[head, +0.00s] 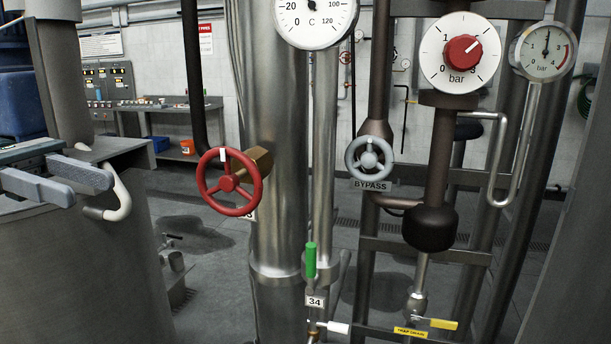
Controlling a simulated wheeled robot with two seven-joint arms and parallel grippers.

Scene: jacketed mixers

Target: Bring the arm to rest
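My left gripper (92,190) shows at the left edge, its two grey-blue fingers apart with nothing visible between them. It is in front of a large grey vessel and well to the left of the red handwheel (228,182). The red wheel has a white mark at its top and a brass body behind it. My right gripper is not in view.
A grey BYPASS handwheel (369,163), a red-knobbed bar dial (460,53), a bar gauge (543,50) and a temperature gauge (316,15) are on the pipework. Lower are a green lever (310,260), a white lever (338,327) and a yellow lever (443,324).

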